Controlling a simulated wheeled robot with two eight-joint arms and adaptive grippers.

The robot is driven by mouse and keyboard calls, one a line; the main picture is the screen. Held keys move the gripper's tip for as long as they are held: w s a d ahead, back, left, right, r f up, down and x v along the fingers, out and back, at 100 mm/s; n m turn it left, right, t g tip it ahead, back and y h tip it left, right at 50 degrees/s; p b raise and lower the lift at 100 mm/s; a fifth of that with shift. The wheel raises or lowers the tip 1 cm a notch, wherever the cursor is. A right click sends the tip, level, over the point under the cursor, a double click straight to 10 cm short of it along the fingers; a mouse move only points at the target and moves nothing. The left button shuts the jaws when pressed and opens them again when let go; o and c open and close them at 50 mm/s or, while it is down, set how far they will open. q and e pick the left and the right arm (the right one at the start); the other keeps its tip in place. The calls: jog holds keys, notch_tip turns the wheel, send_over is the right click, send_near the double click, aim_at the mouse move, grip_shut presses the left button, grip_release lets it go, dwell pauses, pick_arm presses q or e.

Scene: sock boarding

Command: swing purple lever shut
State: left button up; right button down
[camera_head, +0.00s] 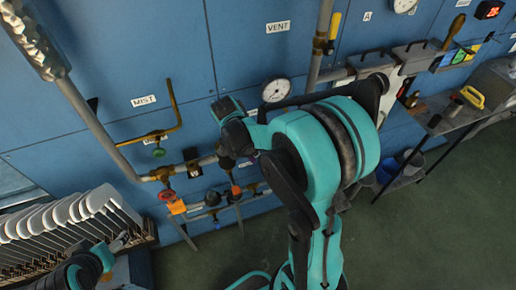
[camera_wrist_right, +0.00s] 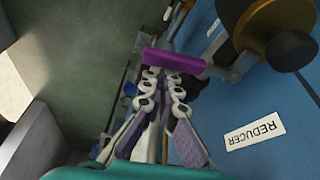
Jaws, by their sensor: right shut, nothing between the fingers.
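The purple lever (camera_wrist_right: 172,61) is a short bar in the right wrist view. It sticks out to the left from a round brass-and-black fitting (camera_wrist_right: 275,30) on the blue wall. My right gripper (camera_wrist_right: 164,80) is shut and empty, with its fingertips close to the lever's underside in the picture. I cannot tell whether they touch. In the head view my right arm hides most of that gripper and the lever. My left gripper (camera_head: 120,241) is at the lower left by the rack, too small and dark to tell its jaws.
A REDUCER label (camera_wrist_right: 255,132) is on the wall beside the fitting. Pipes with a red valve wheel (camera_head: 167,194) and a round gauge (camera_head: 276,90) line the blue wall. A rack of white boards (camera_head: 60,215) stands at lower left, a shelf (camera_head: 440,125) at right.

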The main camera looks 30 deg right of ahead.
jog(key=shift+a, duration=0.8)
pick_arm(q)
jog(key=shift+f, duration=0.2)
jog(key=shift+d, duration=0.1)
pick_arm(e)
jog(key=shift+a, duration=0.15)
pick_arm(q)
jog(key=shift+r, duration=0.1)
pick_arm(e)
jog(key=shift+r, duration=0.1)
